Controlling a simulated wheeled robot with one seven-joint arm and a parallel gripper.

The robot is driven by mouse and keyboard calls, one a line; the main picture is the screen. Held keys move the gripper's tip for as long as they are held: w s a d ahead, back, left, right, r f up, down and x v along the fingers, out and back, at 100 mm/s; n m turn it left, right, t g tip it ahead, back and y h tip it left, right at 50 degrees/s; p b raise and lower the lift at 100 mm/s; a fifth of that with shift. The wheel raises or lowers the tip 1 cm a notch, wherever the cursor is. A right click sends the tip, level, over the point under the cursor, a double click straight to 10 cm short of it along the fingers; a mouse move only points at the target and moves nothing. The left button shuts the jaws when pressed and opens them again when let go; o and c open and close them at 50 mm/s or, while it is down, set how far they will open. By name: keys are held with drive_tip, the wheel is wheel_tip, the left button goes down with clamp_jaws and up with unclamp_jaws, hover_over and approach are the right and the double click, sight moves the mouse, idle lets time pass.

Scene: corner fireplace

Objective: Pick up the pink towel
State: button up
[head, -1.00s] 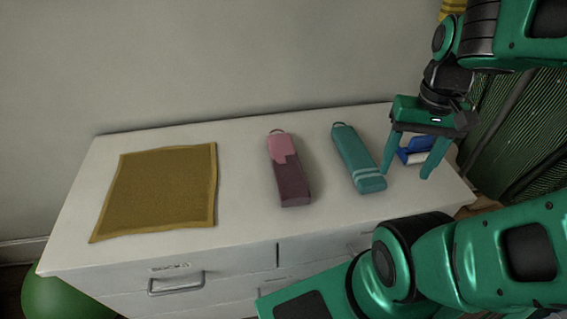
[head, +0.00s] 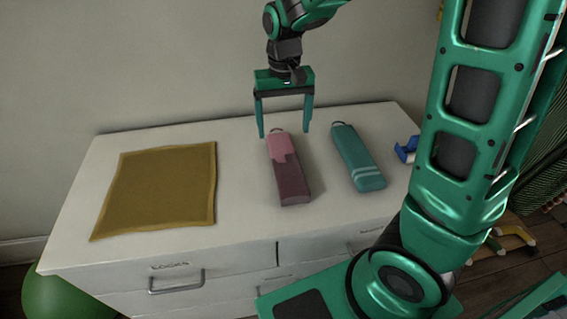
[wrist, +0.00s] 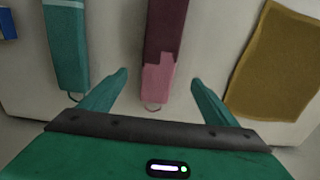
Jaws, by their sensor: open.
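The pink towel (head: 287,172) is a folded, long bundle, light pink at the back and dark maroon at the front, with a small loop at its back end. It lies on the white dresser top. My gripper (head: 284,135) is open and empty, pointing down above the towel's back end. In the wrist view, the pink towel (wrist: 162,50) shows ahead of and between the two fingertips (wrist: 158,78). I see no contact between fingers and towel.
A teal towel (head: 358,160) lies to the right of the pink one, and a mustard cloth (head: 155,190) lies flat to the left. A blue object (head: 406,149) sits near the dresser's (head: 235,232) right end. The wall (head: 150,65) rises behind the dresser.

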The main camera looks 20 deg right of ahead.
sight(284, 154)
wheel_tip(284, 154, down, 10)
drive_tip(key=shift+d+r, duration=0.1)
drive_tip(key=c, duration=1.3)
